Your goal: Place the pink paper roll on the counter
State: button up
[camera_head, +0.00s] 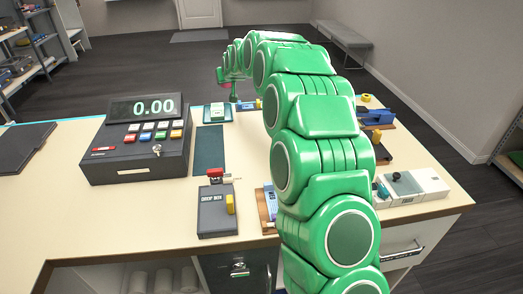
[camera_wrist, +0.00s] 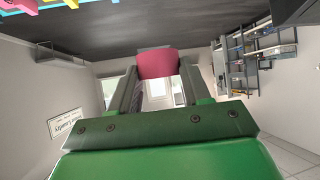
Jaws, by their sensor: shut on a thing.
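The pink paper roll (camera_wrist: 158,63) is between the fingertips of my gripper (camera_wrist: 156,75) in the wrist view. My gripper is shut on it. In the head view my green arm arches over the counter (camera_head: 100,212), and my gripper (camera_head: 231,86) shows small near the counter's far edge, with a bit of the pink roll (camera_head: 223,84) beside it. The roll appears held above the counter top; the exact gap cannot be told.
A cash register (camera_head: 140,135) stands on the left. A green device (camera_head: 217,112) lies near the far edge. A grey drop box (camera_head: 217,210) is in front. Blue tools (camera_head: 376,117) and a white unit (camera_head: 412,187) are on the right. A dark green mat (camera_head: 208,150) is clear.

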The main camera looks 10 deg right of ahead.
jog(key=s+d+f+m+h, duration=0.2)
jog(key=s+d+f, duration=0.3)
jog(key=s+d, duration=0.45)
jog(key=s+d+f+m+h, duration=0.2)
jog(key=s+d+f, duration=0.3)
jog(key=s+d, duration=0.45)
jog(key=s+d+r+m+g+h, duration=0.1)
jog(key=s+d+m+g+h, duration=0.25)
jog(key=s+d+m, duration=0.45)
jog(key=s+d+m+g+h, duration=0.3)
jog(key=s+d+m+h, duration=0.15)
jog(key=s, duration=0.75)
jog(key=shift+n+h, duration=0.25)
jog(key=shift+h, duration=0.15)
jog(key=shift+w+f, duration=0.1)
jog(key=shift+f, duration=3.9)
jog(key=shift+f, duration=0.1)
jog(key=o, duration=1.1)
jog(key=shift+o, duration=0.2)
